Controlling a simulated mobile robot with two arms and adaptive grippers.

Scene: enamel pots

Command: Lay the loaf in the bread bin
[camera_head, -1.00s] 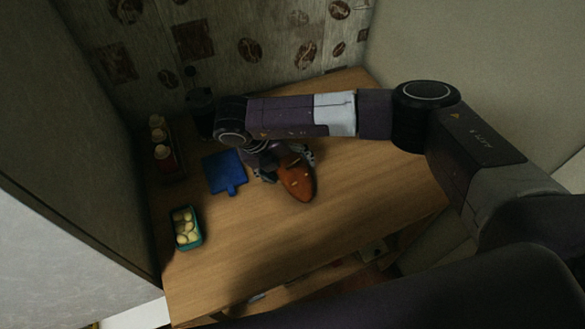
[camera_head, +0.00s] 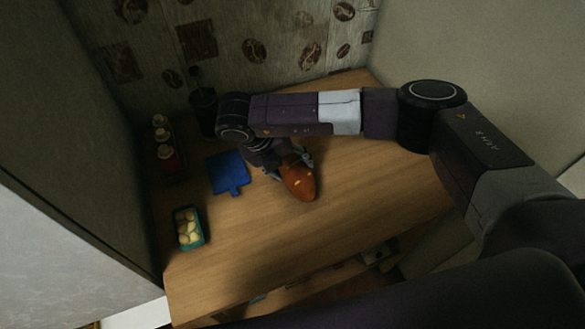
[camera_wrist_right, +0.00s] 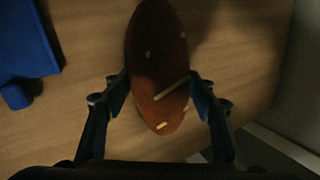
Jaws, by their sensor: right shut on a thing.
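The loaf (camera_head: 301,184), brown and oval with pale marks on top, is at the middle of the wooden table. My right gripper (camera_head: 290,167) reaches down over its far end, with one finger on each side. In the right wrist view the loaf (camera_wrist_right: 156,45) lies lengthwise between the fingers of the right gripper (camera_wrist_right: 158,88), which are shut on its sides. I cannot tell whether the loaf is touching the table or slightly above it. I cannot make out a bread bin. My left gripper is out of view.
A blue board (camera_head: 229,173) lies left of the loaf. A teal box of pale round things (camera_head: 188,229) stands near the left edge, with several bottles (camera_head: 165,150) behind it. A dark holder (camera_head: 203,108) stands at the back. The table (camera_head: 345,215) is clear to the right and front.

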